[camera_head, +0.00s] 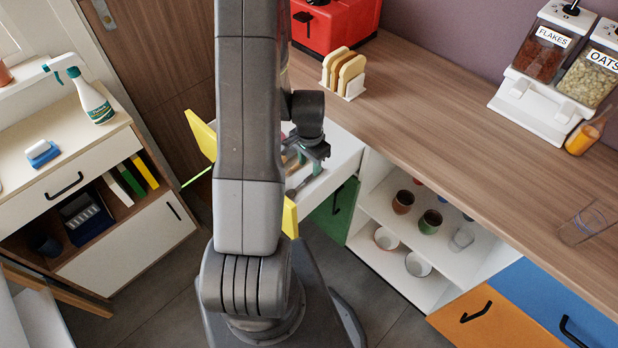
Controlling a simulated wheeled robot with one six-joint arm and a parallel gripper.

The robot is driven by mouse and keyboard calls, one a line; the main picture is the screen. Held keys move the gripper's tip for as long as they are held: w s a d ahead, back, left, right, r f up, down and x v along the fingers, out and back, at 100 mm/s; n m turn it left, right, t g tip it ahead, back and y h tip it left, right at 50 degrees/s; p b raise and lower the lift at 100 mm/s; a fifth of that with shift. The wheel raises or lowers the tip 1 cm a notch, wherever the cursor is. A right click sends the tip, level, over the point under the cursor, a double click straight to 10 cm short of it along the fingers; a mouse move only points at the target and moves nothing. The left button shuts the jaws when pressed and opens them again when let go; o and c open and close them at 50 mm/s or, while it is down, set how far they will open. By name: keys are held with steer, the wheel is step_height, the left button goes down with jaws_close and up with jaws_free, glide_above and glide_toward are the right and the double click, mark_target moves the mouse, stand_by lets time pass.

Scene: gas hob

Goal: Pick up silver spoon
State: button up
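My gripper (309,160) points down over an open drawer with a white inside (345,152) and a yellow front (290,218). My arm crosses the picture and hides much of the drawer. A thin grey utensil (297,190) lies in the drawer, just below and left of my gripper; it may be the silver spoon, but it is too small and partly covered to be sure. My fingertips are small and partly hidden, so I cannot tell whether they are apart or closed. Nothing is clearly seen held in them.
A wooden counter (440,120) runs along the right, with a toast rack (345,75) and a red appliance (335,22) above the drawer. Open shelves with cups (403,201) lie to the right. A white cabinet (130,235) stands left, with floor between.

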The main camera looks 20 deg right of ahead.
mark_target(309, 177)
steer(key=shift+f+p, duration=0.35)
steer(key=shift+f, duration=2.15)
jaws_close()
